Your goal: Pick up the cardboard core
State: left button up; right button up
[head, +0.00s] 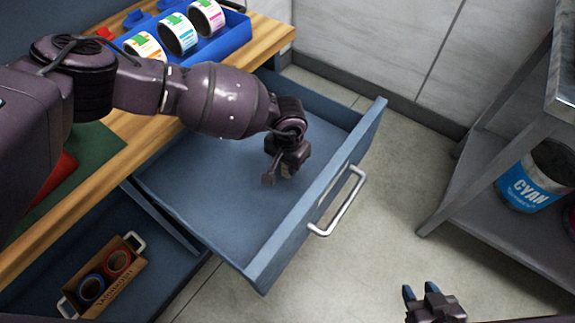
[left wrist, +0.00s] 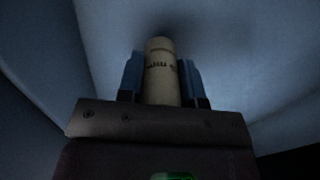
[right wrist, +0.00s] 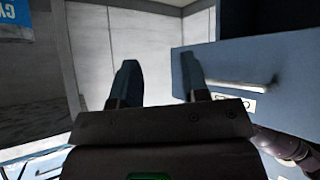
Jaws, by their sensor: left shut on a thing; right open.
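The cardboard core (left wrist: 161,72) is a tan cylinder with dark print, between the blue fingers of my left gripper (left wrist: 161,82) in the left wrist view. My left gripper is shut on it. In the head view my left gripper (head: 284,172) is inside the open blue drawer (head: 205,170), near its front panel; the core is mostly hidden there by the gripper. I cannot tell whether the core touches the drawer floor. My right gripper (head: 422,292) is open and empty over the floor at the bottom of the head view; its fingers also show in the right wrist view (right wrist: 160,85).
A blue tray (head: 225,42) with several label rolls stands on the wooden bench (head: 150,125). A lower drawer holds a cardboard box (head: 110,275) with two tape rolls. A metal shelf (head: 460,195) with a cyan can (head: 535,182) stands at right. The floor between is clear.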

pick_arm(q)
notch_tip(320, 180, up, 18)
jog(key=p, duration=0.2)
jog(key=shift+r+p, duration=0.15)
jog(key=shift+p, duration=0.25)
